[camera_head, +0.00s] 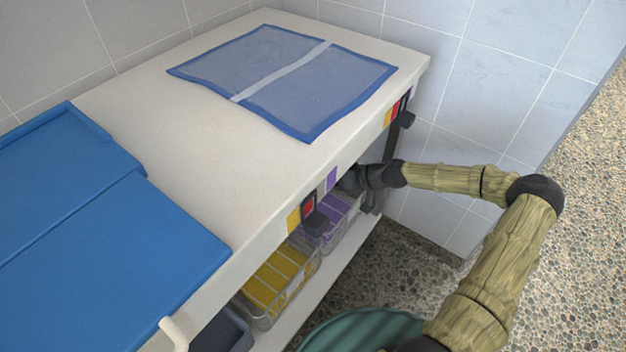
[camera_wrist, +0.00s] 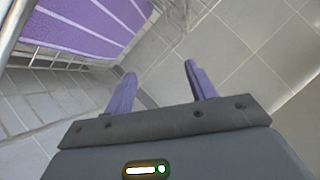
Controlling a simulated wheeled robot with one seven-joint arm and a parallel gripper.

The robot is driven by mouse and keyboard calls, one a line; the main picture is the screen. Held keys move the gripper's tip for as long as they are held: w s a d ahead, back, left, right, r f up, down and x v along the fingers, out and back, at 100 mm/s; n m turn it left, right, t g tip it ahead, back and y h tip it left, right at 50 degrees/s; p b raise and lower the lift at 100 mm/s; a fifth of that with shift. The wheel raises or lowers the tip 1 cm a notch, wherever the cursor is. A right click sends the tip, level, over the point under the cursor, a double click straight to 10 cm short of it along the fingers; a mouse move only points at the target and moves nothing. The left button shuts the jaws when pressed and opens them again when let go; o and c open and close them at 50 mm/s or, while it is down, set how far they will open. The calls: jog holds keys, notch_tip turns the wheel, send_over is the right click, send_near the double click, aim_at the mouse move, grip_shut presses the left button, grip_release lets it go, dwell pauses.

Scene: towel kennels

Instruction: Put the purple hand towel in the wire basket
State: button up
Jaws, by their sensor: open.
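Purple towelling with a pale stripe (camera_head: 338,216) lies in a wire basket (camera_head: 333,240) on the shelf under the counter. In the wrist view purple cloth (camera_wrist: 85,22) fills the upper left, with wire mesh (camera_wrist: 60,58) along its lower edge. My gripper reaches in under the counter edge near this basket, and its jaws are mostly hidden in the head view. In the wrist view my gripper (camera_wrist: 160,75) is open, with two purple-tinted fingers and nothing between them. The cloth is to the left of and apart from the fingers.
A wire basket of yellow cloth (camera_head: 272,283) stands beside the purple one. A teal round object (camera_head: 365,330) is at the bottom.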

jog(key=shift+v, duration=0.95)
